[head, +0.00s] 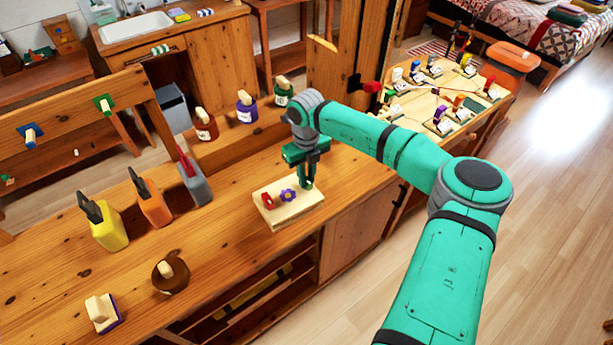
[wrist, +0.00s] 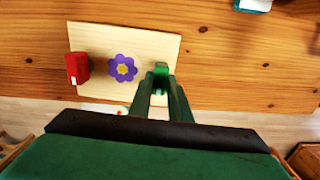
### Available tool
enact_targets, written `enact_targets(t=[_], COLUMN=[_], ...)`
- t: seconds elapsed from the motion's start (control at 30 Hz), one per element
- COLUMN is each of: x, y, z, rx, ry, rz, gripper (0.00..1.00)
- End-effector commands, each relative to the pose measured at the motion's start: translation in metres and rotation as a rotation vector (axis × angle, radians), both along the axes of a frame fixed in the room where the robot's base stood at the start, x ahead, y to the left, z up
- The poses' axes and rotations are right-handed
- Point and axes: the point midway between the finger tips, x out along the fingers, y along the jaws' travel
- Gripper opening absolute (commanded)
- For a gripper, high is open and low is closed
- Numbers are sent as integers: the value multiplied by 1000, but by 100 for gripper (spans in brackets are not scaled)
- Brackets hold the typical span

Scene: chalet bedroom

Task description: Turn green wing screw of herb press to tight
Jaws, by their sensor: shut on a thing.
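The herb press is a pale wooden board (head: 272,217) near the front edge of the wooden counter. It also shows in the wrist view (wrist: 100,38). A red piece (head: 267,200) and a purple flower-shaped piece (head: 289,195) with a yellow centre sit on it; the wrist view shows the red piece (wrist: 77,68) at the left and the flower (wrist: 123,68) in the middle. The green wing screw (wrist: 161,68) is at the board's right side, between my fingertips. My gripper (head: 306,184) points down and is shut on the screw. The fingers hide most of it; its turn angle cannot be told.
Yellow (head: 106,225), orange (head: 152,204) and grey (head: 194,183) containers stand left of the press. A brown round item (head: 171,283) lies at the front left. Red, purple and green jars stand behind on a ledge. Bare counter surrounds the board.

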Motion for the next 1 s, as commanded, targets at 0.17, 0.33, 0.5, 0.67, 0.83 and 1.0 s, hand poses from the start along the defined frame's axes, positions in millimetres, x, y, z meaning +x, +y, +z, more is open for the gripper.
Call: enact_targets(t=[0.17, 0.33, 0.5, 0.67, 0.83, 1.0], x=[1, 1, 1, 0, 1, 1], y=[0, 0, 0, 0, 2, 1], z=[1, 1, 1, 0, 6, 29], rx=[1, 2, 1, 1, 1, -1], ry=[-2, -3, -2, -1, -2, -4], rz=[-4, -3, -3, -2, 0, -1], gripper=[0, 0, 36, 36, 36, 36])
